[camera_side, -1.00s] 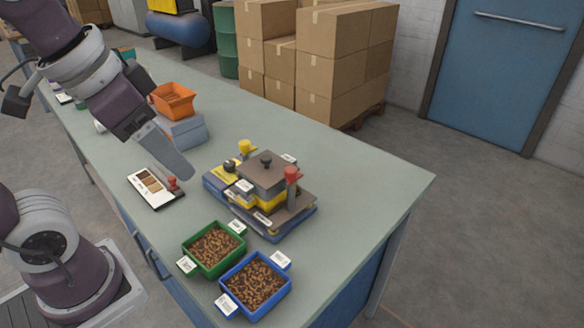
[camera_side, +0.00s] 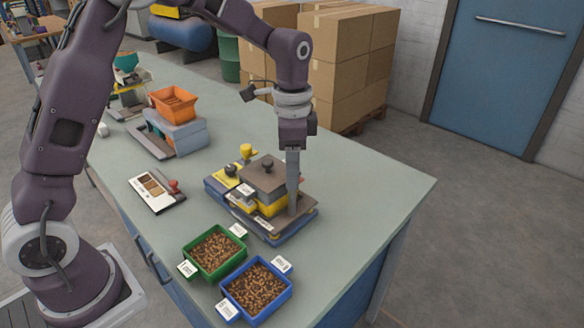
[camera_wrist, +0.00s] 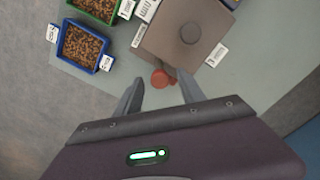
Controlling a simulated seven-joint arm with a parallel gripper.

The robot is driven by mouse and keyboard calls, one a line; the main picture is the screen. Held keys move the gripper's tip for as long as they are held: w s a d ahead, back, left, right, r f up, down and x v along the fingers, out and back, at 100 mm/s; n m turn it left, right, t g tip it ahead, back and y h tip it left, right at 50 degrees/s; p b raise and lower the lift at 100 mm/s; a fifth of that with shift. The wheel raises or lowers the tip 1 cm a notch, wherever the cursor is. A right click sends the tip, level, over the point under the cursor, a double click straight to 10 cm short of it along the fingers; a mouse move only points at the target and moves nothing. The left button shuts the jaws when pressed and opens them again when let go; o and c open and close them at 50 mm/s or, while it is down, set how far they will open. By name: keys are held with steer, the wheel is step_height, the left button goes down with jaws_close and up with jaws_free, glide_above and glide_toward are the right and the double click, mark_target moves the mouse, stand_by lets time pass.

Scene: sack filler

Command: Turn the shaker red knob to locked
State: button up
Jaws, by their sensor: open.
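The shaker (camera_side: 265,178) is a stacked box with a brown top, a black knob and yellow and blue layers, on the bench. Its red knob (camera_wrist: 160,78) shows in the wrist view, beside the brown plate and between my open fingers. In the side view only a bit of red (camera_side: 301,181) shows behind my finger. My gripper (camera_side: 292,208) points straight down at the shaker's right end; in the wrist view its two fingers (camera_wrist: 158,92) are spread apart, one on each side of the red knob. I cannot tell whether they touch it.
A green bin (camera_side: 191,247) and a blue bin (camera_side: 288,294) of brown pieces stand in front of the shaker. A white sample card (camera_side: 143,188) with a red-handled stamp lies to the left. An orange hopper (camera_side: 174,104) stands farther back. The bench's right side is clear.

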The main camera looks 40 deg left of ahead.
steer(key=shift+c, duration=0.5)
jaws_close()
steer(key=n, duration=1.3)
steer(key=shift+n, duration=2.4)
